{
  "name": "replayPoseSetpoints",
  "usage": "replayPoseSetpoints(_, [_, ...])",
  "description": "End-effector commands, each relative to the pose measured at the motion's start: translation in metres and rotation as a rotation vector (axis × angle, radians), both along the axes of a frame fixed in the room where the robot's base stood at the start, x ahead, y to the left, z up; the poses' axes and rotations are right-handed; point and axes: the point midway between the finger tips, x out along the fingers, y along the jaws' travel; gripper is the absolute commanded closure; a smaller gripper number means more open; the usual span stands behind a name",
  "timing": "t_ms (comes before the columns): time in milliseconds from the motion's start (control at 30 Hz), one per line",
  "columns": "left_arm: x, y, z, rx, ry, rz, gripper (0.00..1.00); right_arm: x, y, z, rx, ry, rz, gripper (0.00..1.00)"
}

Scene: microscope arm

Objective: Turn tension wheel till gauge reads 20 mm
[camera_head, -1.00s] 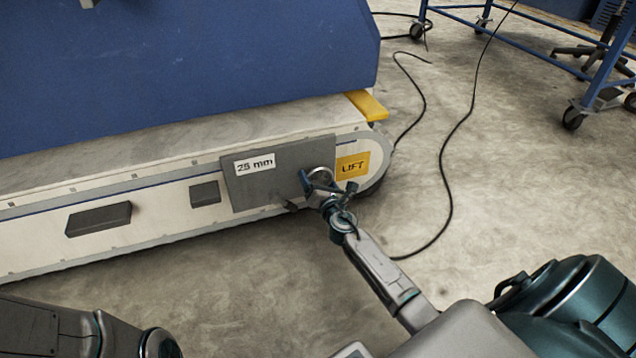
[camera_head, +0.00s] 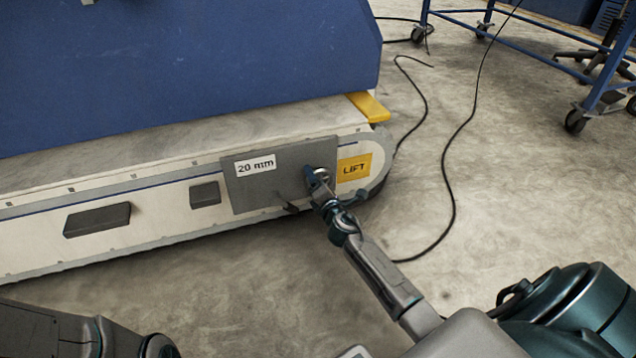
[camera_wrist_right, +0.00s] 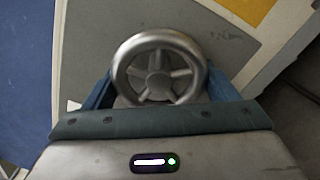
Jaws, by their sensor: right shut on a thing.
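The tension wheel (camera_wrist_right: 158,68) is a silver spoked wheel on a grey panel (camera_head: 262,186) at the machine's side. In the head view the wheel (camera_head: 321,176) is partly hidden by my right gripper. The gauge label (camera_head: 255,166) at the panel's upper left reads 20 mm. My right gripper (camera_head: 322,188) is shut on the wheel, with a blue finger at each side of its rim in the right wrist view. My left gripper is not in view; only part of my left arm shows at the bottom left.
A yellow LIFT label (camera_head: 354,168) is right of the wheel. A dark small lever (camera_head: 290,208) sticks out below the panel's middle. Black cables (camera_head: 451,180) lie on the floor to the right. A blue wheeled cart (camera_head: 520,45) stands at the back right.

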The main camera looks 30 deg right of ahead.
Motion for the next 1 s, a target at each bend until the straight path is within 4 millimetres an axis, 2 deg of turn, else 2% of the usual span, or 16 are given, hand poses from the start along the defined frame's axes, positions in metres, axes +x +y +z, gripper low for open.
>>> replayPoseSetpoints(300, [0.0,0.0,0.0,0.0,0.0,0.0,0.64,-0.001,-0.001,-0.001,0.0,0.002,-0.001,0.43])
replayPoseSetpoints(333, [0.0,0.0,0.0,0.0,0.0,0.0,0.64,-0.001,-0.001,-0.001,0.0,0.002,-0.001,0.18])
replayPoseSetpoints(433, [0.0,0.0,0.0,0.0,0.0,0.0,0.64,-0.001,0.0,-0.001,0.0,0.001,-0.002,0.0])
replayPoseSetpoints(767, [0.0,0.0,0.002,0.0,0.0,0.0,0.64,-0.006,0.001,0.0,-0.001,0.001,-0.001,0.0])
replayPoseSetpoints(1000, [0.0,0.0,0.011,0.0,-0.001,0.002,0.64,-0.046,0.011,0.0,-0.001,0.004,0.0,0.0])
